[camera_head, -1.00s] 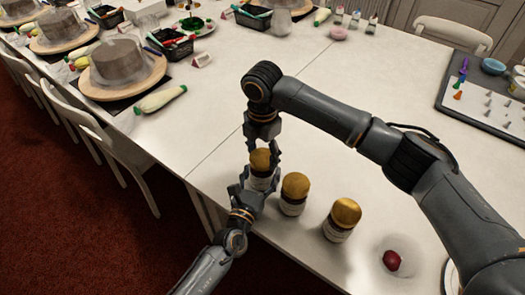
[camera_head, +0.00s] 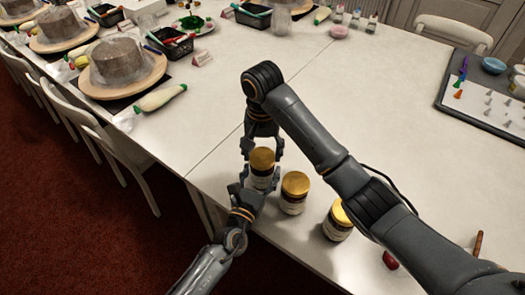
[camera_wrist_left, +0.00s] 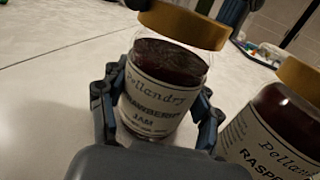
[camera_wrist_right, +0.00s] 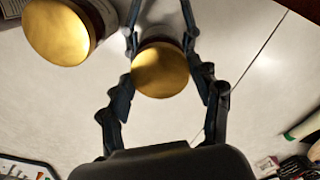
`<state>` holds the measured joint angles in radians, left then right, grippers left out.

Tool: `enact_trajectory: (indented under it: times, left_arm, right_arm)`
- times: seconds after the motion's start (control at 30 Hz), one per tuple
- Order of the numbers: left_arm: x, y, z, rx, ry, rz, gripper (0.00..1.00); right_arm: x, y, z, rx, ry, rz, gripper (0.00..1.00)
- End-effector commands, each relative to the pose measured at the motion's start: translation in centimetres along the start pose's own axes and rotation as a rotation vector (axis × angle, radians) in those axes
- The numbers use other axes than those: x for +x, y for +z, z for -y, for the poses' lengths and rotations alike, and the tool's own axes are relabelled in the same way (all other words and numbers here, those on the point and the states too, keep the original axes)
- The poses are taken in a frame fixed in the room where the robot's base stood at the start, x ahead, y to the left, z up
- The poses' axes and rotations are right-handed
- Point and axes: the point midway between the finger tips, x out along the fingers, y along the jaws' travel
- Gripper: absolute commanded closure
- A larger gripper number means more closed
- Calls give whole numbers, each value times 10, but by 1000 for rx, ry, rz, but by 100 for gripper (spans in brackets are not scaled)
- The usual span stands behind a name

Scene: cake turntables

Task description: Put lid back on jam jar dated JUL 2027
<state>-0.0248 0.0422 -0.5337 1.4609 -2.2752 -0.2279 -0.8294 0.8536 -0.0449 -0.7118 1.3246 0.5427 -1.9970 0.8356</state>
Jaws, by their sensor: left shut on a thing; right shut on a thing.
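My left gripper (camera_head: 256,184) is shut around a glass jar of dark jam (camera_wrist_left: 160,95) labelled strawberry, standing on the table. No date is readable on its label. My right gripper (camera_head: 262,150) points down from above and is shut on a gold lid (camera_head: 262,158). The lid also shows in the left wrist view (camera_wrist_left: 183,22), over the jar's mouth and looking slightly tilted; clear glass shows beneath it. I cannot tell whether it touches the rim. In the right wrist view the lid (camera_wrist_right: 160,69) sits between the fingers.
A gold-lidded jar (camera_head: 293,194) stands close to the right of the held jar; a raspberry-labelled jar (camera_wrist_left: 275,125) shows in the left wrist view. Another gold-lidded jar (camera_head: 336,224) stands farther right, partly behind my right arm. The table (camera_head: 210,110) is clear behind the jars.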

Motion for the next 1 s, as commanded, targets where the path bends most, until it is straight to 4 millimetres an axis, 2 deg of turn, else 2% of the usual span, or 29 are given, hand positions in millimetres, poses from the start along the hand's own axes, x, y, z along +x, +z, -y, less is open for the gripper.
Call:
enact_trajectory:
  times: [0.03,0.13,0.3,0.33,0.43,0.8,1.0]
  left_arm:
    - [0,-1,0,0,-1,-2,100]
    - [0,-1,0,0,-1,-2,100]
    - [-1,-1,0,0,-1,-2,100]
    - [-1,-1,0,0,-1,-2,100]
    - [-1,-1,0,0,-1,-2,100]
    - [-1,-1,1,0,-1,-2,100]
    - [-1,-1,1,0,-1,-2,100]
  right_arm:
    - [-1,0,2,109,-5,-1,49]
    - [-1,-1,0,278,-1,-3,49]
    - [-1,-1,0,288,0,-4,49]
    - [-1,-1,0,288,0,-4,31]
    - [-1,-1,0,286,0,-4,10]
    - [-1,-1,0,283,0,-3,10]
    - [-16,-3,-1,282,-1,-11,10]
